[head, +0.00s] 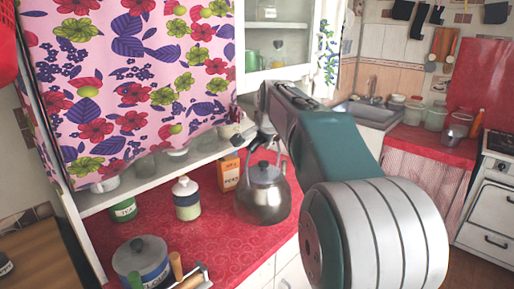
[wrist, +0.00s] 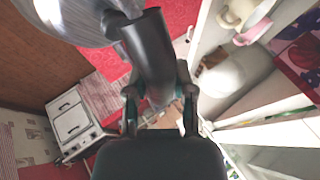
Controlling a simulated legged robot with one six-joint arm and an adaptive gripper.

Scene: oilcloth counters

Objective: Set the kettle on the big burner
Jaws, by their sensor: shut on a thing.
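The metal kettle (head: 263,195) with a dark lid knob hangs at or just above the red counter; I cannot tell if its base touches. My gripper (head: 264,138) is shut on the kettle's handle, partly hidden by my arm. In the wrist view, the fingers of my gripper (wrist: 160,98) close around the thick dark handle (wrist: 150,50), with the shiny kettle body (wrist: 70,18) at upper left. The white stove (head: 492,195) stands at the far right, cut by the picture edge; it also shows in the wrist view (wrist: 75,125). The big burner cannot be made out.
On the red counter (head: 222,208) stand an orange box (head: 229,172), a white-lidded jar (head: 187,200), a green tin (head: 123,210) and a blue-banded pot (head: 142,262). A shelf (head: 150,178) and flowered curtain hang above. A sink (head: 365,112) and jars line the back.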

